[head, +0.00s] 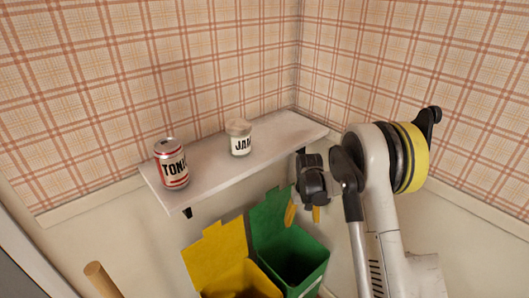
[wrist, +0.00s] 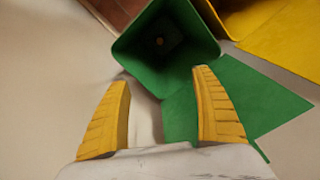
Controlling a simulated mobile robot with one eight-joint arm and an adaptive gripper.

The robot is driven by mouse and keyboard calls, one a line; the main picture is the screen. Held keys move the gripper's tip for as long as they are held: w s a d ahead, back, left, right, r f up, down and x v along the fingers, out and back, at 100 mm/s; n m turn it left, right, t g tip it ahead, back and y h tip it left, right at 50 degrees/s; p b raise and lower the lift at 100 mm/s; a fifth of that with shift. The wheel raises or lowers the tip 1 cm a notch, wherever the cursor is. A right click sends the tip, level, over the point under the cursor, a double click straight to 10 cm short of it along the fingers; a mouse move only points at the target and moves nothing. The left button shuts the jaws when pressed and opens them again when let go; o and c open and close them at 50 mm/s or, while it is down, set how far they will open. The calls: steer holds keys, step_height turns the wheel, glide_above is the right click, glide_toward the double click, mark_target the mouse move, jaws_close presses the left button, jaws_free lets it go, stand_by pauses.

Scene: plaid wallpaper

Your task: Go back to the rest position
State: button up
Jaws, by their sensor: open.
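My gripper (head: 303,213) hangs from my arm at the right of the head view, in front of the shelf's right end and above the green bin. Its yellow fingers point down. In the wrist view my gripper (wrist: 162,105) has its two fingers wide apart with nothing between them. The green bin (wrist: 170,95) lies beyond the fingertips there, its opening visible with a small brownish thing deep inside. The green bin (head: 310,270) also shows at the bottom of the head view, with its lid raised.
A yellow bin (head: 215,262) stands left of the green one. A wooden stick end (head: 100,280) shows at lower left. Walls close the corner behind.

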steer(key=s+r+t, duration=0.2)
steer(key=s+r, duration=0.3)
steer(key=r, duration=0.6)
steer(key=s+r+t, duration=0.1)
steer(key=s+r, duration=0.5)
steer(key=r, duration=0.6)
steer(key=s+r+t, duration=0.2)
steer(key=s, duration=0.7)
steer(key=s+r+m+t, duration=0.1)
steer(key=s+r+t, duration=0.1)
steer(key=s, duration=0.8)
steer(key=shift+r, duration=0.2)
